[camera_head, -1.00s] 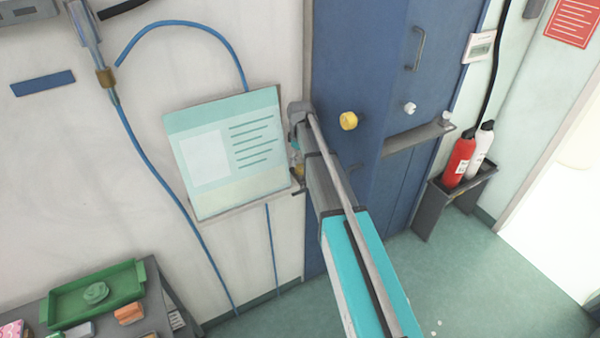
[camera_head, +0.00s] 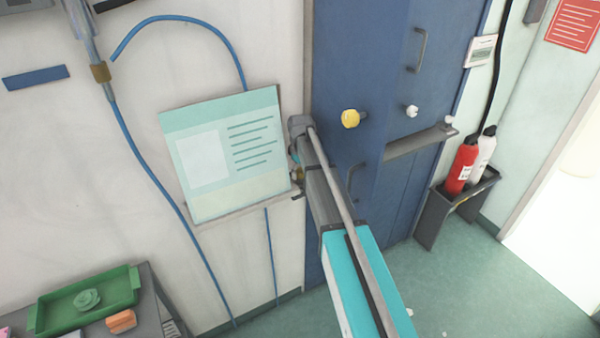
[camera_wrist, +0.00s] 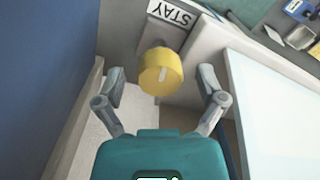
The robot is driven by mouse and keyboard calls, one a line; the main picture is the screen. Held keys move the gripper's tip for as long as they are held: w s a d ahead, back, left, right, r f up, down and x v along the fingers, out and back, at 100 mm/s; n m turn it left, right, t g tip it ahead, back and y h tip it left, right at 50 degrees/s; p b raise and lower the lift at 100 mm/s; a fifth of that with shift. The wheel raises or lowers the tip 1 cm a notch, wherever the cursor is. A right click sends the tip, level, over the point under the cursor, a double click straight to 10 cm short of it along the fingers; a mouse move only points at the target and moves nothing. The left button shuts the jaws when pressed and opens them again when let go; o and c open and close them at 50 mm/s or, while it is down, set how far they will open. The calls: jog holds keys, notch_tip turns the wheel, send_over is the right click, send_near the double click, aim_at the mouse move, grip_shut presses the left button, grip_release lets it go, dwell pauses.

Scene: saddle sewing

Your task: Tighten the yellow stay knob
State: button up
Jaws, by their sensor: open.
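In the wrist view the yellow stay knob (camera_wrist: 161,72) sits beside a white label reading STAY (camera_wrist: 172,14), which appears upside down. A pale line marks its face. My gripper (camera_wrist: 161,76) is open, with one finger on each side of the knob in the picture and visible gaps between. I cannot tell how far the knob lies beyond the fingertips. In the head view, my arm hides most of the gripper; a small yellow patch, probably the stay knob (camera_head: 297,174), shows by the board's right edge.
A pale board (camera_head: 228,152) stands left of my arm; its white surface (camera_wrist: 285,110) is close on the wrist view's right. Another yellow knob (camera_head: 350,118) and a white knob (camera_head: 411,111) are on the blue cabinet (camera_head: 385,50). Extinguishers (camera_head: 462,165) stand further right.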

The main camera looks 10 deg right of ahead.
jog(key=c, duration=1.1)
jog(key=shift+c, duration=0.2)
jog(key=shift+m, duration=0.4)
jog(key=m, duration=1.2)
jog(key=shift+m, duration=0.3)
jog(key=m, duration=0.4)
jog(key=shift+m, duration=0.4)
